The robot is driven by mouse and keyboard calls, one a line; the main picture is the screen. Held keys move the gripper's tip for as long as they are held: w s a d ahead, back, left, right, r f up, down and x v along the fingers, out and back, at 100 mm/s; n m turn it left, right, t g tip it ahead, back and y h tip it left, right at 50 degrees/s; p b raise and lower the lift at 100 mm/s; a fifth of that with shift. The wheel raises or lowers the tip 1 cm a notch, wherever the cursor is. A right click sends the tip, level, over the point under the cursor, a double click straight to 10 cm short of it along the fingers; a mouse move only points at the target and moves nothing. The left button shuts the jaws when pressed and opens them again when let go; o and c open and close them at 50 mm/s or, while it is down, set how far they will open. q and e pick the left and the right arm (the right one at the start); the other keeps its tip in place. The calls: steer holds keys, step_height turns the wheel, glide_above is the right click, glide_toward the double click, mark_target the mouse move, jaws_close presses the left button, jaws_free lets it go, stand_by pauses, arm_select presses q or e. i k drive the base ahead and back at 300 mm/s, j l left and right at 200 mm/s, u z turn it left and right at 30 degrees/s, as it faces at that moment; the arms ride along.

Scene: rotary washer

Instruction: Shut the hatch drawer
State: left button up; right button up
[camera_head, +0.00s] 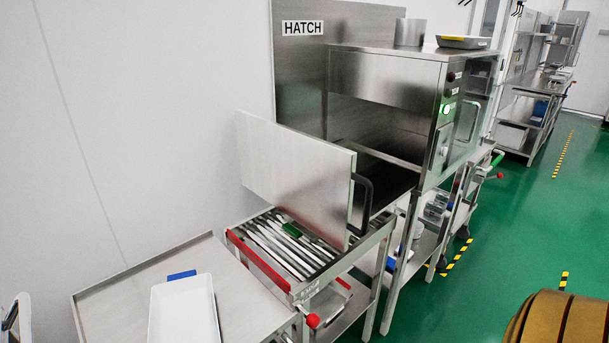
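The steel hatch cabinet (385,75), under the HATCH sign (303,28), has a wide open front in the head view. The hatch drawer's flat steel front panel (295,180) stands upright, apart from the cabinet, over the end of a roller table. A dark vertical handle (361,205) is on the panel's right part. A dark surface (385,178) shows between panel and cabinet. The drawer stands pulled out.
The roller table (262,268) has a red edge and a red knob (313,320). A steel table (120,290) at the lower left bears a white tray (184,312). A brown rounded object (560,318) fills the lower right corner. Green floor (500,235) is clear to the right.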

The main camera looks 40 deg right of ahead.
mark_target(334, 190)
steer(key=z, duration=1.75)
